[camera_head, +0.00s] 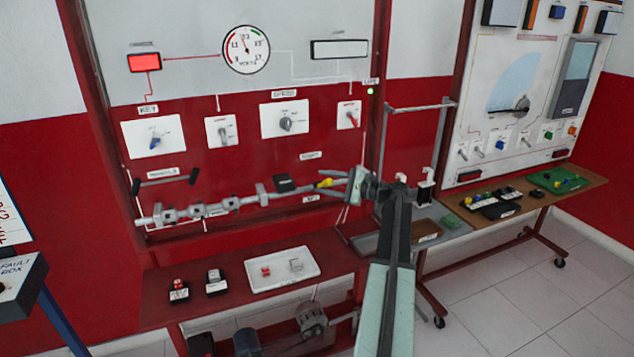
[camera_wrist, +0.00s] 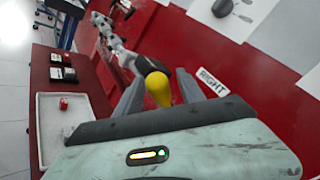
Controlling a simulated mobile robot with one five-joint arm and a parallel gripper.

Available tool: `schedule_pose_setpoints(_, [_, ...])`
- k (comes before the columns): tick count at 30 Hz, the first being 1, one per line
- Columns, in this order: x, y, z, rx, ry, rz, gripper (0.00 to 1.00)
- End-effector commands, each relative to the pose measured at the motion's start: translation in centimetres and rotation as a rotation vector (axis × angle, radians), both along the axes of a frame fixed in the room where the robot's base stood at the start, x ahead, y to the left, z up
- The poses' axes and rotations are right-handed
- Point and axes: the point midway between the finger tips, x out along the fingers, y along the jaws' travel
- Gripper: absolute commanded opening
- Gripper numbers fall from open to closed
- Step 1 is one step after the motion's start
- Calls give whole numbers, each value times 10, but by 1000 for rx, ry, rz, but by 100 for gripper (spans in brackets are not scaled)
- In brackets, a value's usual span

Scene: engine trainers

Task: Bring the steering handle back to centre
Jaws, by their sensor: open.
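The steering handle shows as a yellow knob (camera_head: 325,183) on a dark stub at the right end of a grey jointed shaft (camera_head: 225,205) on the red panel. In the wrist view the yellow knob (camera_wrist: 160,88) lies between the two grey fingers of my gripper (camera_wrist: 158,84). In the head view my gripper (camera_head: 348,184) is open just right of the knob. A gap seems to remain on each side, but I cannot tell contact for sure. A RIGHT label (camera_wrist: 212,82) is on the panel beside the fingers, and a small label (camera_head: 311,156) sits above the knob.
A red bench (camera_head: 215,285) below holds a white tray (camera_head: 282,268) and two small switch boxes. Above are a gauge (camera_head: 246,50) and a row of switches, with a red-lit lamp (camera_head: 144,62). A second trainer board (camera_head: 525,95) stands to the right, with a brown table.

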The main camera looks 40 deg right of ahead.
Motion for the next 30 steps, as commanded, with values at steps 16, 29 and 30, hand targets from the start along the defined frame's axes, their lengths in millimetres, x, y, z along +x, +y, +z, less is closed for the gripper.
schedule_pose_setpoints(16, [21,11,0,0,0,1,21])
schedule_pose_setpoints(29, [21,12,0,0,0,3,0])
schedule_pose_setpoints(30, [21,12,0,0,1,4,0])
